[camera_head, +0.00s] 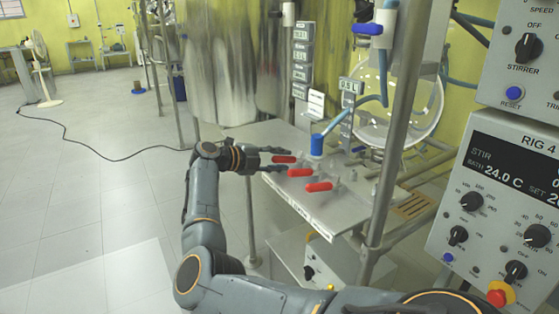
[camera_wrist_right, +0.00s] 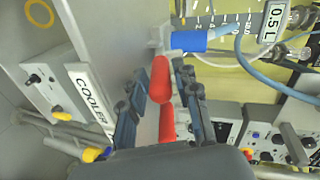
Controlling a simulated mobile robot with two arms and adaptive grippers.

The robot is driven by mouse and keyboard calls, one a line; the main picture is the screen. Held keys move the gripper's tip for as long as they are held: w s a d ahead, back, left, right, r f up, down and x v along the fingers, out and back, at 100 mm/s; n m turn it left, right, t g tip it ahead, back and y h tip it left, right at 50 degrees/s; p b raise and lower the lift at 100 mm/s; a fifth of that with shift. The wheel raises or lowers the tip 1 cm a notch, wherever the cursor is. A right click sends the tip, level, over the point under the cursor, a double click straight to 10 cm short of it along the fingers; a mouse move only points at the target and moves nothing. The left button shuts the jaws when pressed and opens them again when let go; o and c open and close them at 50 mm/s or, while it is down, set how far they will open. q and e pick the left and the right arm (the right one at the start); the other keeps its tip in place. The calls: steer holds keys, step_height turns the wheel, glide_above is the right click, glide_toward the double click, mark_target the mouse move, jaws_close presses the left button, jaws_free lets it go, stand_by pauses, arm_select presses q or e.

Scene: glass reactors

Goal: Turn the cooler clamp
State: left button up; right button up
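Three red clamp handles stick out in a row from the fittings on a grey shelf (camera_head: 318,216): the far one (camera_head: 284,159), the middle one (camera_head: 300,173) and the near one (camera_head: 319,187). My right gripper (camera_head: 284,158) reaches in from the left at the far handle. In the right wrist view, my right gripper (camera_wrist_right: 162,100) has its two dark fingers apart. A red handle (camera_wrist_right: 160,78) lies between them with visible gaps; another red handle (camera_wrist_right: 167,122) shows below it. A COOLER label (camera_wrist_right: 90,97) is on the left. My left gripper is out of view.
A blue-capped fitting (camera_head: 317,145) stands behind the handles. A vertical metal post (camera_head: 390,140) rises right of the shelf, before a round glass vessel (camera_head: 372,115). A control panel (camera_head: 500,200) fills the right. Open floor lies left.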

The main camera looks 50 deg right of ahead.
steer(key=v, duration=1.2)
steer(key=shift+s, duration=0.1)
